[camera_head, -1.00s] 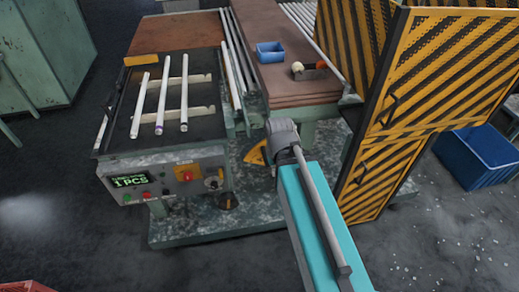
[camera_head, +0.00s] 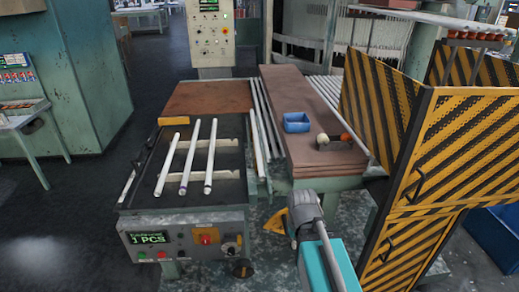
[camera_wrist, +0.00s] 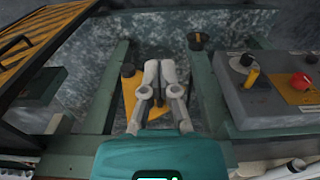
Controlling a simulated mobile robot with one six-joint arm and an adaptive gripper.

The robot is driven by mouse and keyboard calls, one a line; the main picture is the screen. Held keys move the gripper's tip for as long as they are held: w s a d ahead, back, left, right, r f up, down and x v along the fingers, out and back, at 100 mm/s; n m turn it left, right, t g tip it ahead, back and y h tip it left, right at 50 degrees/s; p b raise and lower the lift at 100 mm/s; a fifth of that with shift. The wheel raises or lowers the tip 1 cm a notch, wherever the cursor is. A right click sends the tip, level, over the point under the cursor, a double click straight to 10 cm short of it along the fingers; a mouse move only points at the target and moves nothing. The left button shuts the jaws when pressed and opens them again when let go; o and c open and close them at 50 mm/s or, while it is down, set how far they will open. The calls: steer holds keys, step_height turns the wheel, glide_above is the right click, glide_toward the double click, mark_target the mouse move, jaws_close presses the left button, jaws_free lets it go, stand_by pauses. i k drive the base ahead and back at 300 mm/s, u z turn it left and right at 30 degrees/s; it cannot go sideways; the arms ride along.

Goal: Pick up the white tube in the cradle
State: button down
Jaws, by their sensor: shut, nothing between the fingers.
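Three white tubes lie side by side, apart from each other, across two pale notched cradle bars (camera_head: 229,143) on the dark machine top: a left tube (camera_head: 167,165), a middle tube (camera_head: 190,158) and a right tube (camera_head: 211,157). I cannot tell which one the task names. My gripper (camera_wrist: 153,72) is shut and empty in the wrist view, over the mottled floor plate and a yellow piece, beside the machine's front. In the head view my arm is right of the cradle and nearer the camera; the fingertips cannot be made out there. Pale tube ends (camera_wrist: 285,170) show at the wrist view's lower right.
The control panel (camera_head: 185,242) with a red button fronts the machine. A yellow-black striped guard (camera_head: 445,140) blocks the right side.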

mark_target(262, 176)
steer(key=k, duration=1.3)
steer(key=u, duration=0.45)
steer(key=i, duration=1.65)
steer(key=z, duration=0.45)
